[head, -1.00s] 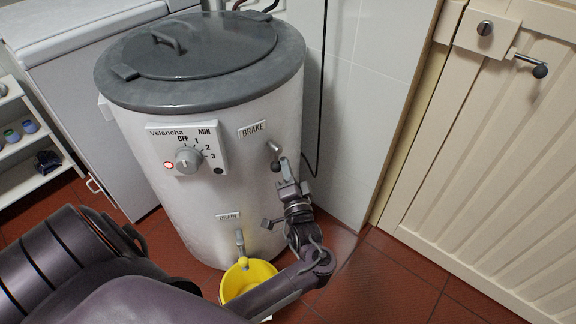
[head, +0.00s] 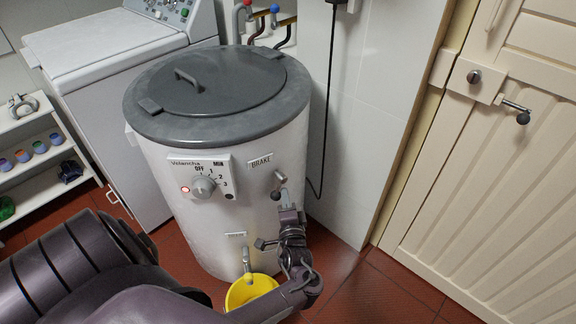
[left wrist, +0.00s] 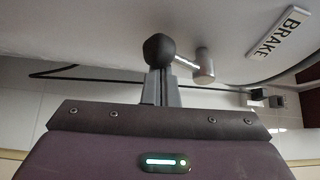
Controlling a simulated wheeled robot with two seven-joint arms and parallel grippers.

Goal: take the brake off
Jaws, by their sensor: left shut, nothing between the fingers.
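The white round spin dryer (head: 225,240) with a dark grey lid stands at the centre of the head view. Its brake lever (head: 281,177), a metal pivot with a short rod and black knob, sits under the BRAKE label (head: 261,162). The knob hangs below the pivot in the head view. My left gripper (head: 287,208) is shut and empty, just below the knob. In the left wrist view the black knob (left wrist: 158,49) appears at the tips of the shut fingers (left wrist: 160,88); whether they touch is unclear. My right gripper is not in view.
A control dial (head: 203,187) with a lit red lamp is left of the lever. A yellow bucket (head: 240,294) stands under the drain tap (head: 247,264), close to my left arm. A tiled wall (head: 365,110) and cream door (head: 480,180) are at the right.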

